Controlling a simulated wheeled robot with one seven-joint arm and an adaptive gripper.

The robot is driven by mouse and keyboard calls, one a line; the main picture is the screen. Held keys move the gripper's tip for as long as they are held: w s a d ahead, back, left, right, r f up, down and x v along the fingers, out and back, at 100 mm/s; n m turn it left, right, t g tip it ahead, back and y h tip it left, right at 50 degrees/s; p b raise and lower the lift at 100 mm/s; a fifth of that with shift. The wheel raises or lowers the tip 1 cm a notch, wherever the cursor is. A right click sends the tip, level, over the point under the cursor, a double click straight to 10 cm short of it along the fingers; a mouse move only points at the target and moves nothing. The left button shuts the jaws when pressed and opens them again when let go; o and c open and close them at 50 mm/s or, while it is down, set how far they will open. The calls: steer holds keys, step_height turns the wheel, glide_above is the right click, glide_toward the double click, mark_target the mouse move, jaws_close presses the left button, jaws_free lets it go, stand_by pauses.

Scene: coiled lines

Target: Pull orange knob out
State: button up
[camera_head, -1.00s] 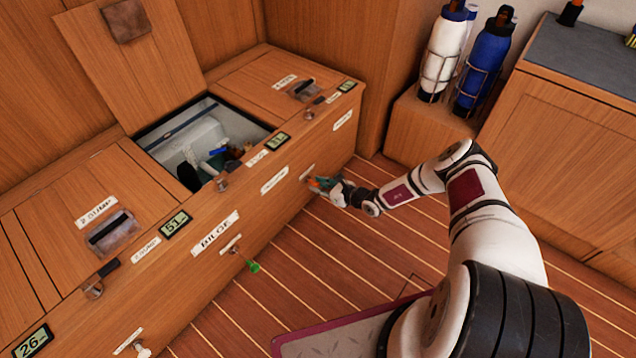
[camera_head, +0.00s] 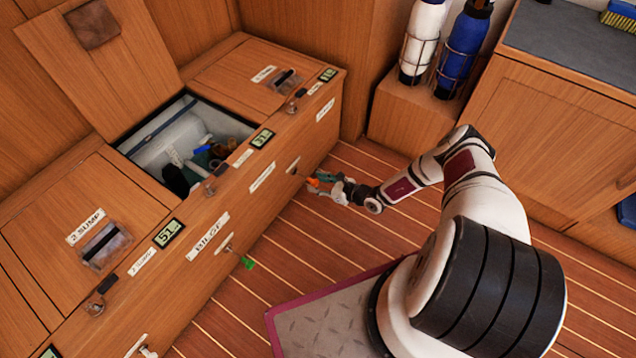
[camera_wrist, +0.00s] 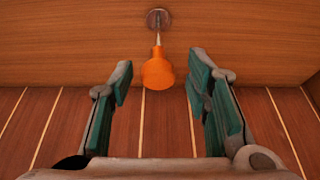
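The orange knob (camera_wrist: 157,70) shows in the wrist view on a thin pale stem or line from a round dark plate (camera_wrist: 158,18) in the wooden panel. It stands out from that panel. My gripper (camera_wrist: 161,88) is open, with one green-padded finger on each side of the knob and a visible gap to both. In the head view, the orange knob (camera_head: 313,181) is a small spot at the tip of my gripper (camera_head: 321,187), a little off the front of the wooden bench (camera_head: 225,205). The exact depth between fingers and knob is hard to tell.
A green knob (camera_head: 247,262) hangs on the bench front under the BILGE label (camera_head: 208,235). An open hatch (camera_head: 136,152) holds dark and blue items. White (camera_head: 423,35) and blue (camera_head: 463,50) bottles stand in racks behind. The striped floor (camera_head: 330,225) before the bench is clear.

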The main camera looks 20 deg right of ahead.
steer(key=v, duration=1.2)
steer(key=shift+f, duration=0.1)
stand_by(0.4)
